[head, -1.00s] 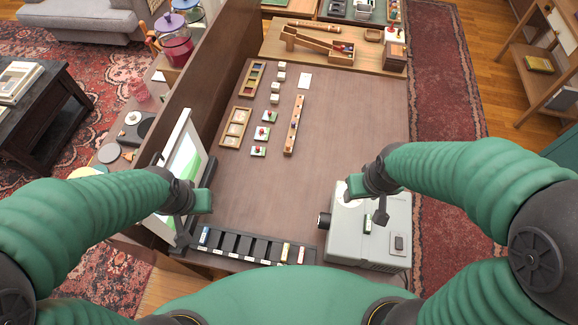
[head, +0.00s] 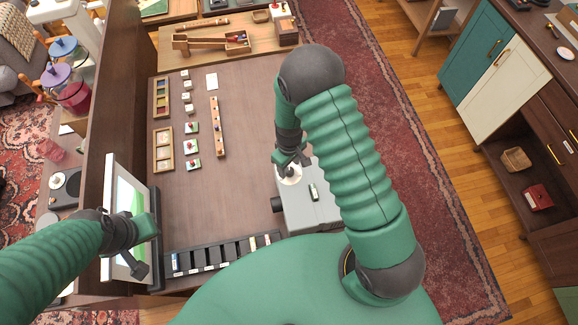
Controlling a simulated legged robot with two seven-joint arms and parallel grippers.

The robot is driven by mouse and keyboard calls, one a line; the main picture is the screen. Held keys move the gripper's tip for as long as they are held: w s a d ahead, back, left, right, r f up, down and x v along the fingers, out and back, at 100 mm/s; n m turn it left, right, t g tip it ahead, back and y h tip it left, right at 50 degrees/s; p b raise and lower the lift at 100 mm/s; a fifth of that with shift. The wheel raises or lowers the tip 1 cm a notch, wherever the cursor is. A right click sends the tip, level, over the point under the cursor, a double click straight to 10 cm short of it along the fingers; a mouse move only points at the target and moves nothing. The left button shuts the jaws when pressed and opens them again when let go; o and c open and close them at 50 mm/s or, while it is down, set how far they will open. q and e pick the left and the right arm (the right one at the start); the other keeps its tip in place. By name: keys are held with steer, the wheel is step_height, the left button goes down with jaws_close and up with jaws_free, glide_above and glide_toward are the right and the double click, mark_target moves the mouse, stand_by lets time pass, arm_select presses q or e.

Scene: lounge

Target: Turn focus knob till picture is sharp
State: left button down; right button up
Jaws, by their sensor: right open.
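A grey projector (head: 311,213) stands at the near right of the table, its dark lens (head: 278,204) facing left. A pale round part (head: 290,176) on its far left corner may be the focus knob; it is partly hidden. My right gripper (head: 291,163) is open and points down at this part; I cannot tell whether they touch. A white-framed screen (head: 118,178) stands at the left with a green and white picture, too small and oblique to judge for sharpness. My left gripper (head: 148,243) is in front of the screen; its jaw state is unclear.
A black slotted tray (head: 215,256) with a few slides lies along the near edge. Wooden trays (head: 163,148), small blocks and a long wooden strip (head: 216,127) lie further back. The table's middle right is clear.

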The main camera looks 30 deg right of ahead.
mark_target(289, 172)
step_height(289, 172, down, 2)
steer(key=shift+f, duration=0.1)
steer(key=shift+s, duration=0.1)
jaws_close()
